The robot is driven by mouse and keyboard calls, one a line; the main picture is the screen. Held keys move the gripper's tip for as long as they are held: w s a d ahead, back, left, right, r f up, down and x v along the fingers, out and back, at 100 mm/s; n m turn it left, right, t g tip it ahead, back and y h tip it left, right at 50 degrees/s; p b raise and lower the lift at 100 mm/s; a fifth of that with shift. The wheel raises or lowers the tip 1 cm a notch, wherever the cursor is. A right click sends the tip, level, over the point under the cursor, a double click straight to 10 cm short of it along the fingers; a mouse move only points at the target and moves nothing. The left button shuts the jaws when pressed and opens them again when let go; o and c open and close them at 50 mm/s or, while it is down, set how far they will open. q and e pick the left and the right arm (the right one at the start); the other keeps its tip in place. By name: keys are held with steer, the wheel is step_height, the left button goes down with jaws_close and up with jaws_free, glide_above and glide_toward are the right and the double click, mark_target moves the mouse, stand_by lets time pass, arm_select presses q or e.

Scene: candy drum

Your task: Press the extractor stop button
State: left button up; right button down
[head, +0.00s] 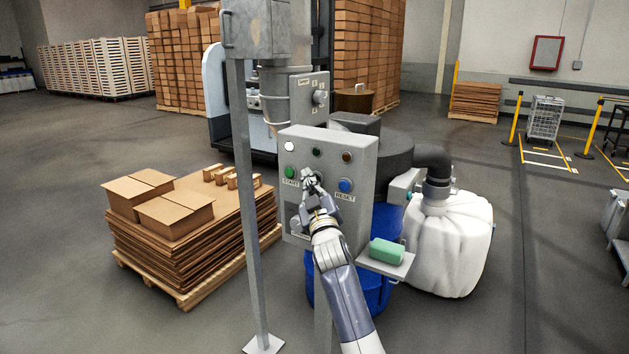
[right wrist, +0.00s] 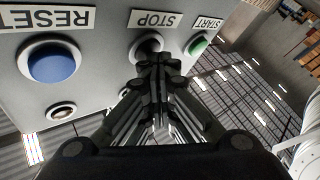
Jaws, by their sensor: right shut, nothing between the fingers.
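The grey control panel (head: 357,210) faces me on its post. The green START button (head: 290,172) is at its left and the blue RESET button (head: 345,185) at its right. My right gripper (head: 311,182) is shut and empty in front of the panel, between these two, and covers the stop button in the head view. My left gripper is out of view.
A small shelf (head: 388,264) with a green block (head: 387,252) juts out at the panel's lower right. A grey post (head: 246,200) stands left of the panel. A cardboard pallet (head: 190,235) is further left, a white bag (head: 450,245) to the right.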

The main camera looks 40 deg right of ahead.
steer(key=shift+a, duration=0.1)
steer(key=shift+s+a, duration=0.35)
steer(key=shift+a, duration=0.3)
steer(key=shift+s+a, duration=0.3)
steer(key=shift+a, duration=0.45)
steer(key=shift+s+a, duration=0.35)
steer(key=shift+a, duration=0.45)
steer(key=shift+s+a, duration=0.3)
steer(key=shift+a, duration=0.45)
